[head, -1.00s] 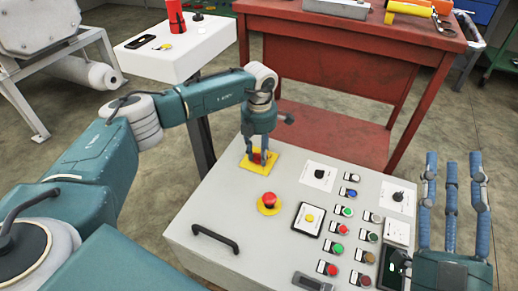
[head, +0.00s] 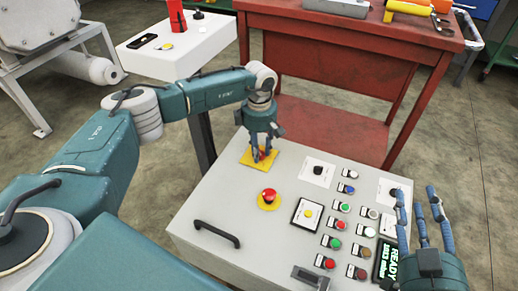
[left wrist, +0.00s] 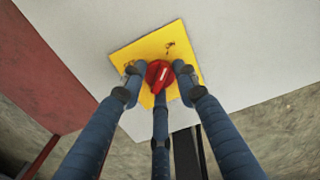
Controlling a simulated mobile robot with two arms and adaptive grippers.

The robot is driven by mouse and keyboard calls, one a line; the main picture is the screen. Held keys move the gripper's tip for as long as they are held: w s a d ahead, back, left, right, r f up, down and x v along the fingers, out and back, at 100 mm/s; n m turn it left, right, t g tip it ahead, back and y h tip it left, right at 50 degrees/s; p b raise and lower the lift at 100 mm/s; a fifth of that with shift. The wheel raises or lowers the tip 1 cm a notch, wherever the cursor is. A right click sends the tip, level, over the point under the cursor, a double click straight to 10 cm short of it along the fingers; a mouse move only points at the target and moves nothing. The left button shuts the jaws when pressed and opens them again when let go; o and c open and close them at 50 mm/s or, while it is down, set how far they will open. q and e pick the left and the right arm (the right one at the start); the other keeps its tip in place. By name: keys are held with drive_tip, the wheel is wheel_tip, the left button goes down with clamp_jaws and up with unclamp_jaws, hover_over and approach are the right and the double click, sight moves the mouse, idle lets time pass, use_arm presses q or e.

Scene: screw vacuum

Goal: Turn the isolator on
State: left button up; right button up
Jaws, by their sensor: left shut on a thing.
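The isolator is a red rotary knob (left wrist: 158,77) on a yellow square plate (left wrist: 145,48), at the far left corner of the control panel. The knob also shows in the head view (head: 261,156), partly hidden by fingers. In the left wrist view its pale marker line is tilted. My left gripper (head: 261,152) points down over the plate, its three fingers closed around the knob. My right gripper (head: 418,194) is over the panel's right side, its fingers apart and empty.
The white control panel (head: 215,190) carries a red mushroom button (head: 268,195), a black handle (head: 216,233), several coloured buttons and a lit display (head: 388,262) reading READY. A red table (head: 350,38) stands behind. A white box (head: 160,55) stands at the back left.

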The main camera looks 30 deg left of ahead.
use_arm(q)
drive_tip(key=shift+o, duration=0.3)
drive_tip(key=shift+w+d+r+m, duration=0.15)
drive_tip(key=shift+w+r+m, duration=0.1)
drive_tip(key=shift+m, duration=0.45)
use_arm(e)
drive_tip(key=shift+f, duration=0.25)
use_arm(q)
drive_tip(key=o, duration=0.9)
drive_tip(key=shift+o, duration=1)
drive_tip(key=shift+s+f, duration=0.1)
drive_tip(key=shift+f, duration=0.05)
use_arm(e)
drive_tip(key=shift+d, duration=0.15)
use_arm(q)
drive_tip(key=shift+r, duration=0.25)
wheel_tip(320, 180, up, 12)
drive_tip(key=shift+f, duration=0.2)
drive_tip(key=shift+d, duration=0.1)
